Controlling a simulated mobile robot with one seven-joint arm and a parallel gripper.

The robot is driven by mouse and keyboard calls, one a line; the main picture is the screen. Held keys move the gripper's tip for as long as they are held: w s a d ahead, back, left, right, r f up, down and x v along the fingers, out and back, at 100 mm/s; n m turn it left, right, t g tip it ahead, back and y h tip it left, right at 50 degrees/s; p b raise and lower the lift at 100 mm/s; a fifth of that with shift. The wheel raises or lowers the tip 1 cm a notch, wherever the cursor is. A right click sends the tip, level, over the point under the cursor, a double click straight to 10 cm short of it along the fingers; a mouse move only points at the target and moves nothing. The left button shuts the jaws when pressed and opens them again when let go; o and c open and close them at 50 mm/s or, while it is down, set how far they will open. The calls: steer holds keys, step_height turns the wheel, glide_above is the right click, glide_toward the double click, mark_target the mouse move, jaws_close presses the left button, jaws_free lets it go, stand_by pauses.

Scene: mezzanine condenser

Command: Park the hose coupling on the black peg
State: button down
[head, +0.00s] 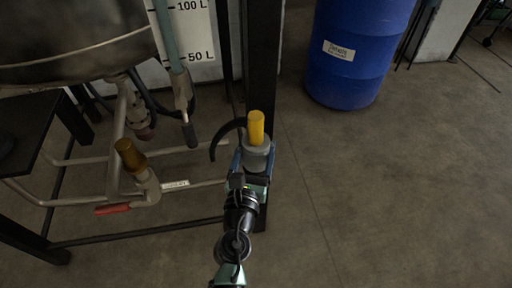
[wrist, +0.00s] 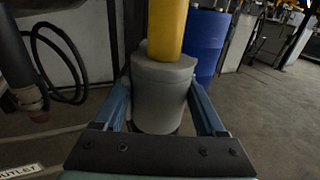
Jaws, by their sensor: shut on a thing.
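My gripper (head: 254,165) is shut on a grey cylindrical body, which I take to be the hose coupling (head: 258,154). In the wrist view the coupling (wrist: 160,90) sits between the two blue fingers. A yellow cylinder (head: 256,126) stands up from its top and also shows in the wrist view (wrist: 168,25). A curved black hose piece (head: 217,141) shows left of the coupling. The coupling's underside is hidden.
A steel vessel (head: 70,45) stands at left above piping with a brass-coloured cylinder (head: 130,155) and a red valve handle (head: 113,209). A black post (head: 262,70) rises behind the gripper. A blue drum (head: 350,75) stands behind to the right. The right floor is clear.

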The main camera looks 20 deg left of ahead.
steer(key=shift+f+b, duration=0.25)
steer(key=shift+b, duration=0.05)
steer(key=shift+c, duration=0.6)
jaws_free()
steer(key=shift+o, duration=0.6)
steer(key=shift+f, duration=0.15)
steer(key=s+d+b, duration=0.1)
steer(key=s+d, duration=0.1)
steer(key=s, duration=1)
steer(key=shift+s+d+b, duration=0.3)
steer(key=shift+s+b, duration=0.05)
steer(key=shift+s, duration=0.05)
